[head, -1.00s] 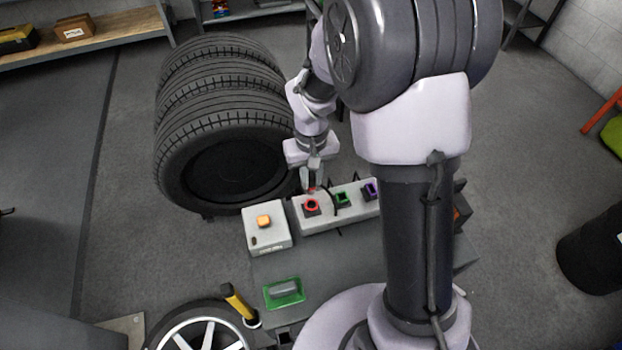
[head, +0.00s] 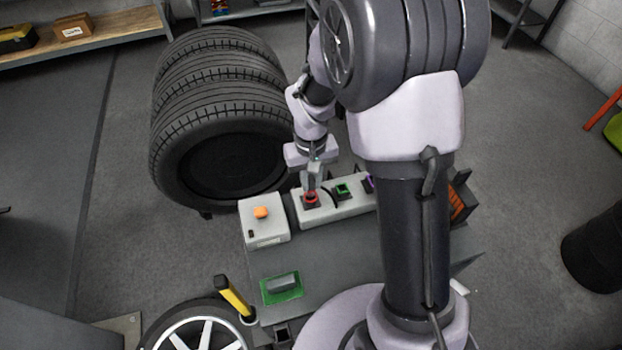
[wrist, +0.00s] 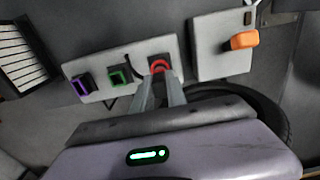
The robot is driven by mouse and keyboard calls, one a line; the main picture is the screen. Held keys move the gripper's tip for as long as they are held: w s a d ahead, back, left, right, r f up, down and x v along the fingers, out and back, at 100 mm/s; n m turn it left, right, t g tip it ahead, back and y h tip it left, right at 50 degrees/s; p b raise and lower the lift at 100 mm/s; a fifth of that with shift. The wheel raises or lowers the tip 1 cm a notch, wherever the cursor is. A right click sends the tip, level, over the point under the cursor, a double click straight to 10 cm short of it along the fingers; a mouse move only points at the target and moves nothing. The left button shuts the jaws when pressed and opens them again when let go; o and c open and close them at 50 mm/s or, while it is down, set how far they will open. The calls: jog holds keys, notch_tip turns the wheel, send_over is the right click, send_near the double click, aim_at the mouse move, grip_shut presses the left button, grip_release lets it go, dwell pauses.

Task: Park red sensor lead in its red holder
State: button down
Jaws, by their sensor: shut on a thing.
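The red holder (head: 311,199) is a red-rimmed square socket on a pale grey block, at the left end of a row of coloured holders. It also shows in the wrist view (wrist: 158,63). My gripper (head: 312,187) points down directly over the red holder, its fingertips at or just above the rim. In the wrist view the fingers (wrist: 167,80) are close together, shut on the red sensor lead, whose end is mostly hidden by the fingers and rim. A thin dark cable (wrist: 130,68) curves beside the red holder. I cannot tell how deep the lead's end sits.
A green holder (head: 343,190) and a purple holder (head: 368,183) stand right of the red one. A pale box with an orange button (head: 261,213) is on the left. Stacked tyres (head: 215,120) stand close behind. A green tray (head: 281,289) lies on the bench in front.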

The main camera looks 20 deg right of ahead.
jog(key=shift+f, duration=0.1)
jog(key=shift+f+b, duration=0.6)
jog(key=shift+f, duration=0.05)
jog(key=shift+f, duration=0.1)
jog(key=shift+f+b, duration=0.5)
jog(key=shift+f, duration=0.05)
jog(key=c, duration=1.3)
grip_release()
jog(key=shift+o, duration=0.2)
